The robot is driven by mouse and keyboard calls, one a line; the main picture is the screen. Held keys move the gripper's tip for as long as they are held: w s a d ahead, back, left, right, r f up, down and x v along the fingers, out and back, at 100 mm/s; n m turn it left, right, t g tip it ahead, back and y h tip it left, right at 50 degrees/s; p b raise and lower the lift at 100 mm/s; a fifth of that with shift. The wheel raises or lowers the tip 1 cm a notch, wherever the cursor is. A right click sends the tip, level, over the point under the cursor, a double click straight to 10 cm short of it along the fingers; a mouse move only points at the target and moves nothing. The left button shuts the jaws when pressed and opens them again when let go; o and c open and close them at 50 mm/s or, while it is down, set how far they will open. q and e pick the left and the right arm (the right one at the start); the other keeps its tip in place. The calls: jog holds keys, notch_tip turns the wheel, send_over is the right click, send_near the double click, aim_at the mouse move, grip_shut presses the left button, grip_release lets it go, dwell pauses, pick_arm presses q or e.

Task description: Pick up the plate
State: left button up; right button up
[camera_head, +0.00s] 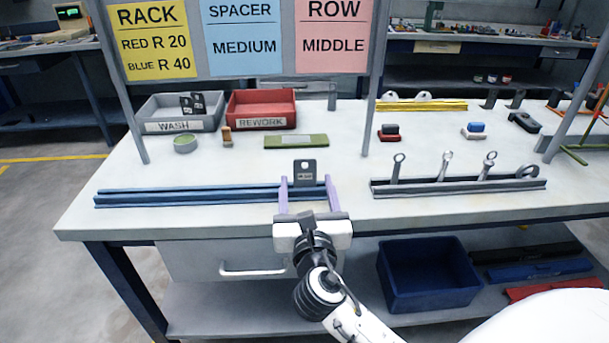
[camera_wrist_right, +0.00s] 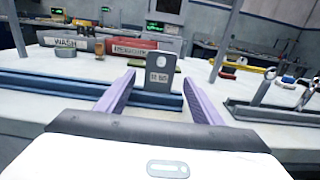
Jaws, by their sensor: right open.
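A dark grey plate (camera_head: 305,172) with a hole near its top stands upright in the blue rack (camera_head: 150,196) on the table. It also shows in the right wrist view (camera_wrist_right: 159,72). My right gripper (camera_head: 307,184) is open, with its purple fingers (camera_wrist_right: 162,95) on either side of the plate. More dark plates (camera_head: 192,102) stand in the grey WASH bin (camera_head: 152,112). My left gripper is not in view.
A red REWORK bin (camera_head: 262,110) stands behind. A grey rack (camera_head: 457,188) with several ring-topped pieces lies to the right. A green flat block (camera_head: 296,141) lies behind the plate. Sign posts (camera_head: 372,80) rise from the table.

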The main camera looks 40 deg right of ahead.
aim_at(305, 174)
jog(key=x, duration=0.4)
jog(key=shift+w+r, duration=0.1)
jog(key=shift+w, duration=0.05)
jog(key=c, duration=1.2)
notch_tip(305, 174, up, 9)
jog(key=p, duration=0.3)
jog(key=shift+r, duration=0.1)
jog(key=shift+c, duration=0.3)
jog(key=shift+r, duration=0.45)
